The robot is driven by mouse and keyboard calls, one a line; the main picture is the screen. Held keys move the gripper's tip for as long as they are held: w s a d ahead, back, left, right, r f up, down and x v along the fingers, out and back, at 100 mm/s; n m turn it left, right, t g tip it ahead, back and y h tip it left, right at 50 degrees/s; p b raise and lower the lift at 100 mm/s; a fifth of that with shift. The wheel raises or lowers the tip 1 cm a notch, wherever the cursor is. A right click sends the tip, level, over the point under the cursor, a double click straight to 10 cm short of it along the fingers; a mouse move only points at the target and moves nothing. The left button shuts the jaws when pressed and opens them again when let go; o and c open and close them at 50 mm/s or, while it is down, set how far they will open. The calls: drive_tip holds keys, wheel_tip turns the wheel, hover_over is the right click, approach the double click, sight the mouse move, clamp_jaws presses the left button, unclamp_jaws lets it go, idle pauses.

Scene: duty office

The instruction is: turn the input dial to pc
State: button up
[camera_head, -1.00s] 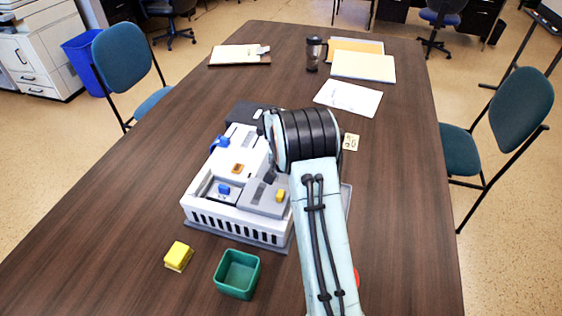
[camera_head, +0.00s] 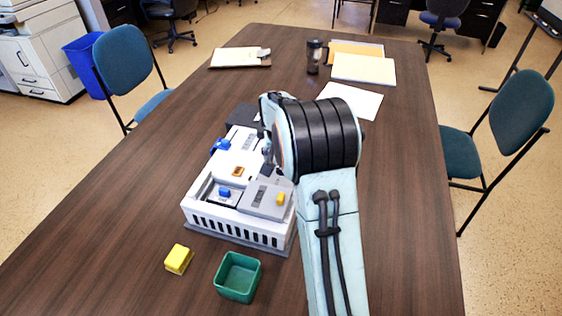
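A white and grey device (camera_head: 235,228) with slotted vents stands on the table. It carries a blue part (camera_head: 221,145) at its back left, an orange-brown part (camera_head: 238,171), a blue knob (camera_head: 224,192) and a yellow part (camera_head: 280,199) on its top. I cannot tell which control is the input dial, and no "pc" label is readable. My arm covers the right side of the device. A dark piece of my gripper (camera_head: 268,160) seems to show just left of the arm, over the device. Its fingertips are hidden, as is any contact.
A yellow block (camera_head: 179,259) and an open green box (camera_head: 238,276) stand in front of the device. A clipboard (camera_head: 238,57), a dark cup (camera_head: 313,56), folders (camera_head: 363,68) and a white paper (camera_head: 350,101) lie farther back. The table's left side is clear.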

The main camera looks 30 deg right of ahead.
drive_tip(key=v, duration=0.4)
drive_tip(key=shift+s+r, duration=0.1)
drive_tip(key=shift+r, duration=0.2)
drive_tip(key=shift+a, duration=0.1)
